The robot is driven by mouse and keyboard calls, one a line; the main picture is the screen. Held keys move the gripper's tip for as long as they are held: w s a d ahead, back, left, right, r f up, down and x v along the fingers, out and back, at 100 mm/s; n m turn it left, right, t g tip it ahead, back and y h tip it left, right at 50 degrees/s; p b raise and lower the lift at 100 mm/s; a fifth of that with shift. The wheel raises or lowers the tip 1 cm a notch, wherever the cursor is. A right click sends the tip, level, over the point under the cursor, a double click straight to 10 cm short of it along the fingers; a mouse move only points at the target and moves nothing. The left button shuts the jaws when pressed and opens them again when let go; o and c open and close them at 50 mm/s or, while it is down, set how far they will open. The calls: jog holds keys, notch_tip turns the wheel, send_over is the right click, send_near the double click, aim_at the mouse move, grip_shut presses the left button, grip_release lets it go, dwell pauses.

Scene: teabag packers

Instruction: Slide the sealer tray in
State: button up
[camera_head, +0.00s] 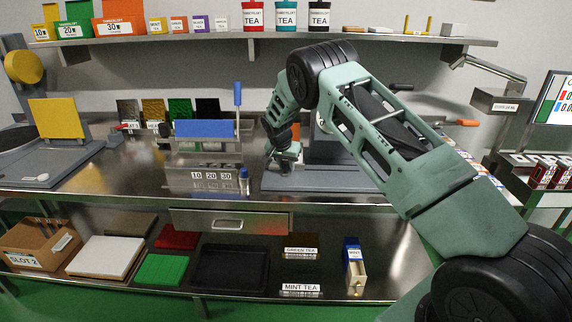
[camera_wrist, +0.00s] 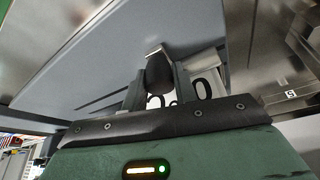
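My gripper (camera_wrist: 160,85) points down at the grey sealer base (camera_head: 325,182) on the steel counter, right of centre in the head view. In the wrist view its two fingers stand close on both sides of a dark rounded knob (camera_wrist: 159,74), and appear shut on it. Behind the knob is a pale plate (camera_wrist: 203,84) with black round markings, partly hidden by the fingers. I take the knob and plate for the sealer tray's, but its outline is not clear. The flat grey base with a groove fills the wrist view's upper left. In the head view my arm hides much of the sealer.
Left of the sealer stands a blue-topped station (camera_head: 205,130) with number cards and an upright blue handle (camera_head: 237,94). A drawer (camera_head: 228,220) is below the counter. A shelf (camera_head: 330,36) with boxes and tins runs above.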

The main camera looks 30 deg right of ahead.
grip_shut()
jog(key=shift+s+d+b, duration=0.25)
jog(key=shift+s+d, duration=0.35)
jog(key=shift+d, duration=0.35)
jog(key=shift+s+d+b, duration=0.25)
jog(key=shift+s+d, duration=0.35)
jog(key=shift+d, duration=0.3)
jog(key=shift+o, duration=1.5)
grip_release()
jog(key=shift+a+r, duration=0.1)
jog(key=b+v, duration=0.3)
jog(key=v, duration=1.4)
jog(key=shift+b, duration=0.35)
jog(key=shift+a, duration=0.1)
